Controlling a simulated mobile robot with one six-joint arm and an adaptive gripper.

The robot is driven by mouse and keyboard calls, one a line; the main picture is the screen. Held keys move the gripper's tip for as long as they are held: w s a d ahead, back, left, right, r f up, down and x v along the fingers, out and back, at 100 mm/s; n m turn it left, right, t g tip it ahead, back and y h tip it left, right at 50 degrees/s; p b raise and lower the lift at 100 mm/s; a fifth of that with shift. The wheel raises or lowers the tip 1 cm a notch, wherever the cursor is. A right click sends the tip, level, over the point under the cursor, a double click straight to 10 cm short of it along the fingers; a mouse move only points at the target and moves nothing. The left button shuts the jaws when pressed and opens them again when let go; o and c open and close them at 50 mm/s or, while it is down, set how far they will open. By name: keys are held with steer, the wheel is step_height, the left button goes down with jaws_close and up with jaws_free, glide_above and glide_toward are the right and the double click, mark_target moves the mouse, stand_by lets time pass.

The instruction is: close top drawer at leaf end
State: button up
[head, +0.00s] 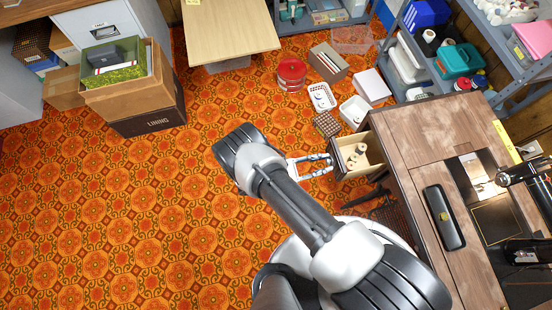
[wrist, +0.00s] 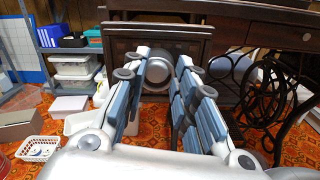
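The sewing table (head: 440,135) stands at the right in the head view. A drawer (head: 342,172) at its left end is pulled out, showing a pale inside with spools (head: 354,154) in it. In the wrist view its dark wooden front (wrist: 125,47) faces me, with a round metal knob (wrist: 158,70) in the middle. My gripper (head: 328,164) is just left of the drawer front. In the wrist view my gripper (wrist: 166,85) has its fingers wide apart, with the knob seen between them. I cannot tell whether they touch the front.
A second drawer front (wrist: 276,35) and black ironwork (wrist: 255,95) are right in the wrist view. A dotted box (head: 326,124), white baskets (head: 321,97) and a red tin (head: 291,73) stand beyond the drawer. The patterned floor (head: 100,220) at left is clear.

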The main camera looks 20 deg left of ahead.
steer(key=v, duration=1.5)
steer(key=shift+a, duration=0.25)
stand_by(0.6)
